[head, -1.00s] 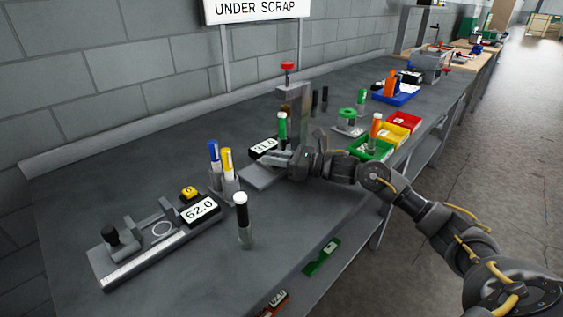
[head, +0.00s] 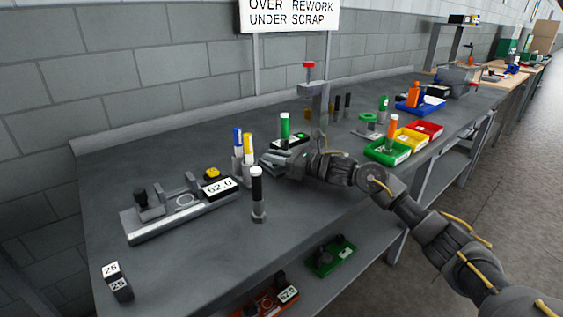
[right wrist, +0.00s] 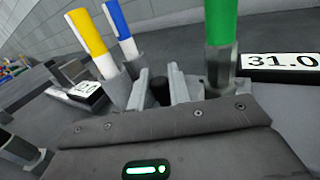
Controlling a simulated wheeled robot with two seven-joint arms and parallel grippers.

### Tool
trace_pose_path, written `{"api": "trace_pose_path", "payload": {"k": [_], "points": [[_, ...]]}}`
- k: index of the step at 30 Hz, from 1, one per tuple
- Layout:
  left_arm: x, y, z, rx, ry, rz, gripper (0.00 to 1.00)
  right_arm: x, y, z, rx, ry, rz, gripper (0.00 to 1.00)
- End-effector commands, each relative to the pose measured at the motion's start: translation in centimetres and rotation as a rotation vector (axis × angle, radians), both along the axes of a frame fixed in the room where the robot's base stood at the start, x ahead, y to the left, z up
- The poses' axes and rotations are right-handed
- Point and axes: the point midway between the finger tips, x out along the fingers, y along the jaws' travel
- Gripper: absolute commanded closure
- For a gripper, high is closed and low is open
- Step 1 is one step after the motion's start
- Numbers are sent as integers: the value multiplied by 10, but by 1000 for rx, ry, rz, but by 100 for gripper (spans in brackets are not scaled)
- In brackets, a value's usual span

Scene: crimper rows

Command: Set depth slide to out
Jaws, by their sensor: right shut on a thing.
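No label shows, and the slide's body and travel are hidden by the gripper. A green marker (right wrist: 220,30) stands upright in a grey holder close to the fingers. My left gripper is not in view.
Blue (head: 237,142) and yellow-and-white (head: 248,150) markers stand left of the gripper. A black, white-capped marker (head: 257,190) stands in front. A gauge reading 62.0 (head: 220,187) lies farther left. Colored bins (head: 388,152) are to the right. The front bench surface is mostly clear.

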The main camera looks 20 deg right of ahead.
Motion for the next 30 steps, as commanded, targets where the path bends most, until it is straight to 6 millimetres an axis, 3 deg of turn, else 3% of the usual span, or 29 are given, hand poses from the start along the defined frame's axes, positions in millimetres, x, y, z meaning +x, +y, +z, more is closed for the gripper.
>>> {"api": "trace_pose_path", "payload": {"k": [11,12,16,25,30], "points": [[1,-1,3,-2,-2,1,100,-1,6,-3,-2,5,14,100],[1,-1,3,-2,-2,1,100,-1,7,-3,-2,5,14,77],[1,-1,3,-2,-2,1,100,-1,6,-2,-1,4,12,61],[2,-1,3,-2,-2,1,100,-1,2,-1,-1,1,7,61],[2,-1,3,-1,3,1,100,-15,-14,-2,-3,1,5,61]]}}
